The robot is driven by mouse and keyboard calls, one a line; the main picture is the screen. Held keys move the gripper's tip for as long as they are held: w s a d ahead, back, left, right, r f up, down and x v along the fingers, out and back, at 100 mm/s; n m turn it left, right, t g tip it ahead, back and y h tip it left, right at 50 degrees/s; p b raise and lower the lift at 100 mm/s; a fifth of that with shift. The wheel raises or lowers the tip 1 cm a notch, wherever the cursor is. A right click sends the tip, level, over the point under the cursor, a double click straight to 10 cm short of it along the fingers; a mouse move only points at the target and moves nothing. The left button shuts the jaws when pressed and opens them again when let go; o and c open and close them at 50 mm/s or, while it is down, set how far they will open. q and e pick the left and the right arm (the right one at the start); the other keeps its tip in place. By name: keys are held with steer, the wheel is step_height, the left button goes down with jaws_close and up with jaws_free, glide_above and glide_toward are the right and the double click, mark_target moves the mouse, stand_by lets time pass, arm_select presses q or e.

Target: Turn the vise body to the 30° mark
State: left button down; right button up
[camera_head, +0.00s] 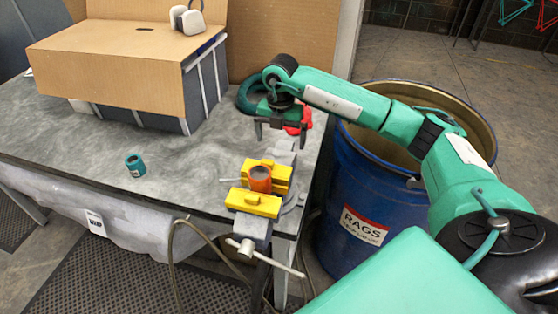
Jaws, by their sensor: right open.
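The vise (252,226) is at the right front corner of the grey table. Its yellow jaws (253,203) sit on either side of an orange cylinder (260,179). A bar handle (277,259) hangs at its front, past the table edge. The angle marks on its base are too small to read. My right gripper (281,139) is open and points down, above and behind the vise, apart from it. A red thing (299,122) shows partly behind the gripper. My left gripper is not in view.
A teal can (134,163) stands on the table (70,135) at the left. A cardboard-covered box (120,62) fills the back left. A teal coil (245,98) lies at the back. A blue RAGS drum (345,215) stands right of the table under my right arm. The table's middle is clear.

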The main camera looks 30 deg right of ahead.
mark_target(280, 153)
step_height(280, 153, down, 4)
steer(key=shift+p, duration=0.45)
step_height(280, 153, down, 5)
steer(key=shift+w+f+p, duration=0.1)
steer(key=shift+f+p, duration=0.05)
steer(key=shift+p, duration=0.45)
steer(key=shift+f, duration=0.45)
steer(key=c, duration=1.3)
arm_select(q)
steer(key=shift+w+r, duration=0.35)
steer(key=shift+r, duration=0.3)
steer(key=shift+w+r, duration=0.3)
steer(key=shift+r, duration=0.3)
